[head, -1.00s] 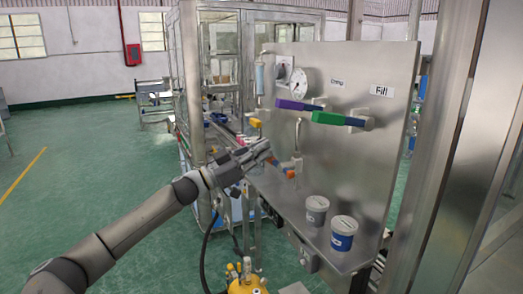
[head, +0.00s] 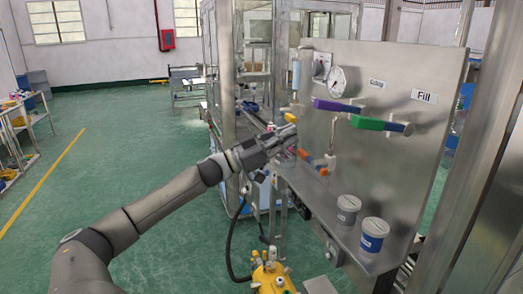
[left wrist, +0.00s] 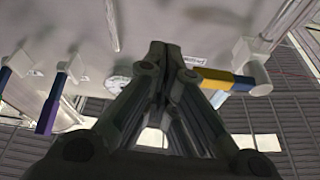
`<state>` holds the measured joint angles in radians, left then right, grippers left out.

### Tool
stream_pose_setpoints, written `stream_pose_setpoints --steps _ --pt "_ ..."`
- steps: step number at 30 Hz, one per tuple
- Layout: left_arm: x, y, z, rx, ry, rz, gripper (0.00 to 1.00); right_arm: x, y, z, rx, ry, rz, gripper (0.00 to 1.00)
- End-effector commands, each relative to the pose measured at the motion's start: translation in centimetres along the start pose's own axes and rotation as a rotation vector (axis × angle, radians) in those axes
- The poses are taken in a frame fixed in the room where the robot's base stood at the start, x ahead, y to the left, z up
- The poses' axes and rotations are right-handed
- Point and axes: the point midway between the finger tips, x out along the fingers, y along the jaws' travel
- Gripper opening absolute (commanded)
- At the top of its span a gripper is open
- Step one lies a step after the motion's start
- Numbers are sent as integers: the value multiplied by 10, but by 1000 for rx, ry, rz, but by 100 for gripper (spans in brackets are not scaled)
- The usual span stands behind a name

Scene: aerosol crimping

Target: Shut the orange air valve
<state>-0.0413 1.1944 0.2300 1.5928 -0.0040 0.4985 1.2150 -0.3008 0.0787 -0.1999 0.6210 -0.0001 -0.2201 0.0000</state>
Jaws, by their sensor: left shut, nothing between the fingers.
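An orange handle (head: 322,171) sits low on the steel panel, right of and below my left gripper. A yellow-orange handle (head: 291,117) sits higher, near the panel's left edge. In the left wrist view, a yellow-orange handle with a blue sleeve (left wrist: 212,77) reaches out from a pale mount, right of the fingers. My left gripper (head: 292,133) is shut and empty, just below the upper yellow-orange handle in the head view. The fingertips (left wrist: 166,47) in the left wrist view look apart from the handle. My right gripper is not in view.
Purple (head: 335,105) and green (head: 368,122) handles stick out from the panel beside a gauge (head: 338,80). Two lidded cups (head: 373,235) stand on the shelf below. A yellow canister (head: 270,275) stands low in front.

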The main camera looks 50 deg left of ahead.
Motion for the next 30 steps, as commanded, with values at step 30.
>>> stream_pose_setpoints --steps 30 --pt "-76 3 0 0 0 1 0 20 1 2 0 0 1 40"
